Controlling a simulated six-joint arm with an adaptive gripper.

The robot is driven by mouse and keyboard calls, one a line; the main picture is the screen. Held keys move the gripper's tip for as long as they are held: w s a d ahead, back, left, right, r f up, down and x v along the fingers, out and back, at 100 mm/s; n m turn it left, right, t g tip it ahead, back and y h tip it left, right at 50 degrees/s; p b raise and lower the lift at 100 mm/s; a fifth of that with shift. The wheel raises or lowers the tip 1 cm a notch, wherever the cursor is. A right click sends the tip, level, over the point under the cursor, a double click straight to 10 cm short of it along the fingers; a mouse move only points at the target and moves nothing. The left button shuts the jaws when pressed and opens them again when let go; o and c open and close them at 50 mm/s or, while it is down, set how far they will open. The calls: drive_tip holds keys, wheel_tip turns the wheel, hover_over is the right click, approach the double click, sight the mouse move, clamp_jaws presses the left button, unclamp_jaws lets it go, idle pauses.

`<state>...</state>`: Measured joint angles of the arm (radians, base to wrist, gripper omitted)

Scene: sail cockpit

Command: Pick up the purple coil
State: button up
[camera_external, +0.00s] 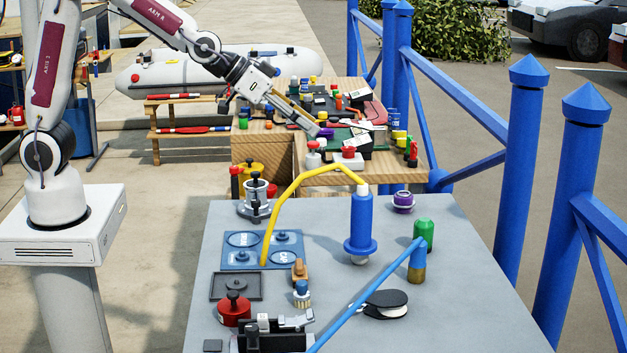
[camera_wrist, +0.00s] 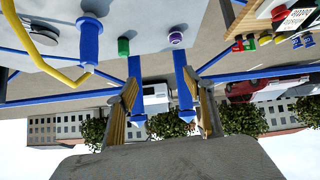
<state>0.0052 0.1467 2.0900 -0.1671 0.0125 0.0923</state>
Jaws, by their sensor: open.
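The purple coil (camera_external: 403,201), a small ring shape with a pale centre, sits on the far right part of the grey table (camera_external: 470,310). It also shows near the top of the wrist view (camera_wrist: 176,38), which is upside down. My gripper (camera_external: 314,126) is up and to the left of the coil, in the air in front of the wooden table. In the wrist view my gripper (camera_wrist: 165,85) has its two fingers wide apart with nothing between them.
A blue post (camera_external: 361,220) with a bent yellow tube (camera_external: 300,178) stands left of the coil. A green cylinder (camera_external: 424,234) stands close in front of it. A cluttered wooden table (camera_external: 395,175) lies behind. Blue railings (camera_external: 515,170) run along the right.

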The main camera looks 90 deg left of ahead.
drive_tip(key=w+a+f+t+y, duration=0.1)
drive_tip(key=w+a+f+t, duration=0.1)
drive_tip(key=w+f, duration=0.85)
drive_tip(key=n+t+y, duration=0.1)
approach(402, 193)
drive_tip(key=x, duration=0.2)
drive_tip(key=shift+w+d+f, duration=0.1)
drive_tip(key=shift+w, duration=0.35)
drive_tip(key=shift+x, duration=1.3)
drive_tip(key=shift+a+x, duration=0.2)
drive_tip(key=shift+x, duration=2.35)
drive_tip(key=shift+f, duration=0.1)
drive_tip(key=c, duration=1.3)
